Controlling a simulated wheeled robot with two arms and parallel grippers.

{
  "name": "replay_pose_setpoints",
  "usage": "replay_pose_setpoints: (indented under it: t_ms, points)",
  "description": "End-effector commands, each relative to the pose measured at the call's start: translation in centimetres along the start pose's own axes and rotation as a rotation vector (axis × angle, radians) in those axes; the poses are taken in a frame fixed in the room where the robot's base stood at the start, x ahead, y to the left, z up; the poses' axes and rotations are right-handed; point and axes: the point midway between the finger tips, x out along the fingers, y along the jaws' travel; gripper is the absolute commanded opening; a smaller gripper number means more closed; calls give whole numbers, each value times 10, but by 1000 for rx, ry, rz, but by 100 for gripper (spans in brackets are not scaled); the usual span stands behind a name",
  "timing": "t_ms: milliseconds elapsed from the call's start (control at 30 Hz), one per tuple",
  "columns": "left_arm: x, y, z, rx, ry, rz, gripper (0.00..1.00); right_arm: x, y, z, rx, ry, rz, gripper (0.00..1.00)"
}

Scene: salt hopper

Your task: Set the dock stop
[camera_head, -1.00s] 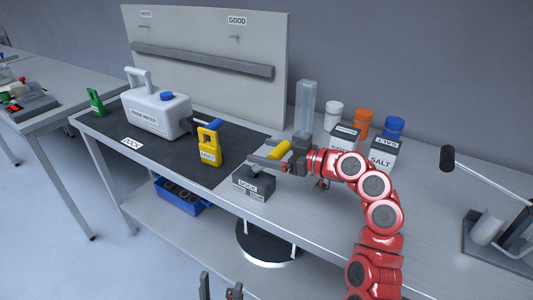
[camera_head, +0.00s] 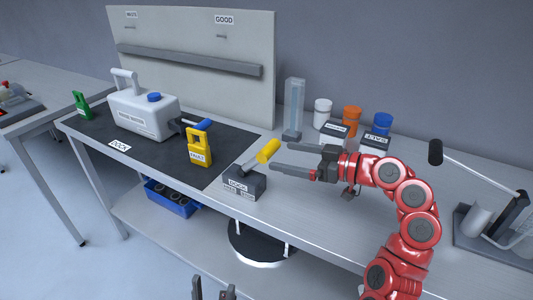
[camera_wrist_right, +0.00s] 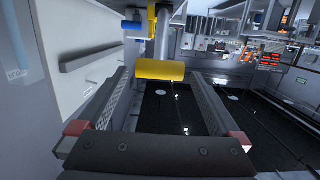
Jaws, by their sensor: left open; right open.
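The dock stop is a dark grey block (camera_head: 244,183) labelled DOCK at the right end of the black mat. Its lever has a yellow handle (camera_head: 268,151) and leans up to the right. My right gripper (camera_head: 274,158) is open, its fingers pointing left towards the yellow handle. In the right wrist view the yellow handle (camera_wrist_right: 160,70) lies across, just beyond and between the open fingertips; I see no grip on it. My left gripper (camera_head: 213,290) shows only its fingertips at the bottom edge, apart and empty.
A clear column (camera_head: 293,105) and several capped bottles stand behind my right gripper. A lever device (camera_head: 490,225) is at right.

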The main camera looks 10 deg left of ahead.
Motion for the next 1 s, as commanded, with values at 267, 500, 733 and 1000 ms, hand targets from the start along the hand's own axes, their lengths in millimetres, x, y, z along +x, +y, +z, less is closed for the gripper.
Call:
replay_pose_setpoints:
  t_ms: [267, 500, 733, 1000]
  points:
    - [-4, 0, 1, 0, 0, 0, 68, -62, 1, 0, 2, 2, 2, 100]
    - [-4, 0, 1, 0, 0, 0, 68, -81, 0, 0, 1, 0, -2, 100]
    - [-4, 0, 1, 0, 0, 0, 68, -82, 0, 0, 1, 0, -3, 100]
    - [-4, 0, 1, 0, 0, 0, 68, -82, 0, 0, 1, 0, -2, 100]
